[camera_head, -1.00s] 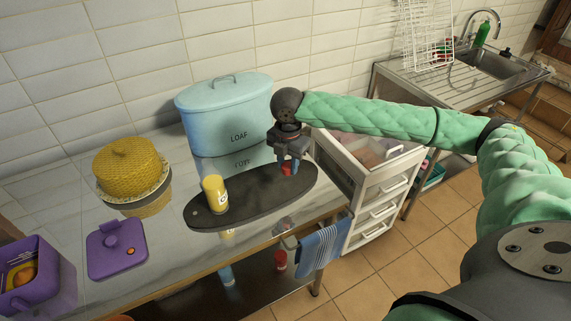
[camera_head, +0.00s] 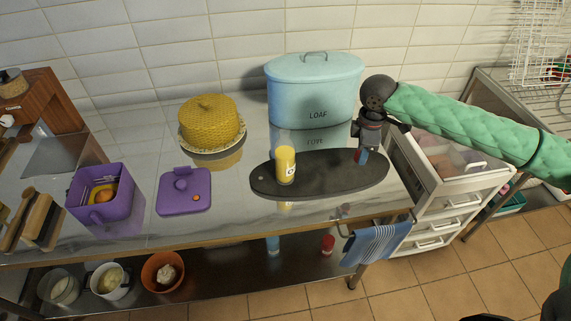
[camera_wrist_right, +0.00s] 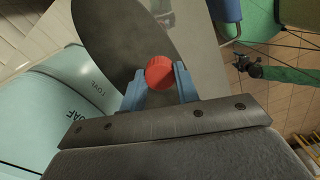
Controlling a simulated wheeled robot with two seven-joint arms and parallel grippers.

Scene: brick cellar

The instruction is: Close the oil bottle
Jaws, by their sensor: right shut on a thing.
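My right gripper (camera_head: 361,156) is at the right end of the board, a short way right of the bottle. Its blue fingers are shut on a small round red cap, seen between the fingertips in the right wrist view (camera_wrist_right: 160,72). I cannot tell whether the cap touches the board. My left gripper is not in view.
A blue loaf bin (camera_head: 315,92) stands behind the board. A yellow woven dome (camera_head: 211,122), a purple lid (camera_head: 184,191) and a purple box (camera_head: 103,196) are to the left. A drawer cart (camera_head: 450,190) is at right. Bowls sit on the lower shelf (camera_head: 215,280).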

